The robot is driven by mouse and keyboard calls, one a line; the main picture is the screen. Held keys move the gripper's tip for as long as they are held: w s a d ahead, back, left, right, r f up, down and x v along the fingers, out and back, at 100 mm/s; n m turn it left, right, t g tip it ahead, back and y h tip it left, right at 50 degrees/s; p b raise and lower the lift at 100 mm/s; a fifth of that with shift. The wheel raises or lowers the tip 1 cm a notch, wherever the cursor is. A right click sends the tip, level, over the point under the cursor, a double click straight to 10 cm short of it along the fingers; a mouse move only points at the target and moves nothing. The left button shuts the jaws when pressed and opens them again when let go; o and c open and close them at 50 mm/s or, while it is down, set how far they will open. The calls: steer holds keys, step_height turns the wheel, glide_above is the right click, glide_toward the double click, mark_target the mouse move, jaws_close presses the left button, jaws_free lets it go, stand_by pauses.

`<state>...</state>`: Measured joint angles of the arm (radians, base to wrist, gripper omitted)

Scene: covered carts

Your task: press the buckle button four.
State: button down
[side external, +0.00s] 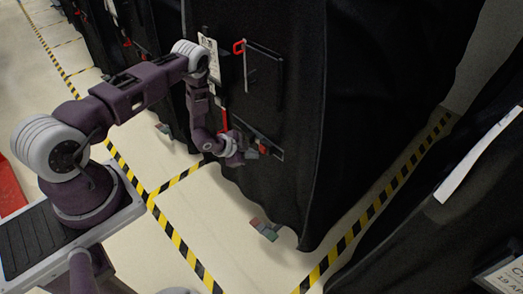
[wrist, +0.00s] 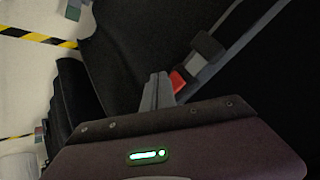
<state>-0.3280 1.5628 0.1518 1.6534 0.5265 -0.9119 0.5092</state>
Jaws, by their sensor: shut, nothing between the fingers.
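My gripper (wrist: 157,78) is shut and empty in the wrist view, its grey fingertips pointing up the picture. A buckle with a red button (wrist: 178,81) shows just right of the fingertips. Whether they touch it I cannot tell. A dark grey buckle part (wrist: 207,46) lies beyond the red on a grey strap or rail that runs diagonally. In the side external view my gripper (side external: 243,156) is low at the front of a black covered cart (side external: 285,100). A small red buckle button (side external: 263,149) is just right of it. No number is readable on the buttons.
A red handle-like part (side external: 239,46) sits higher on the cover. Yellow-black tape (side external: 180,245) marks the pale floor. Another dark covered cart (side external: 440,235) stands at right.

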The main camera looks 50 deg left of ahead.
steer(key=shift+w, duration=0.4)
steer(key=shift+w, duration=0.6)
stand_by(0.8)
steer(key=shift+s, duration=1)
steer(key=shift+s, duration=0.1)
steer(key=shift+s, duration=2.4)
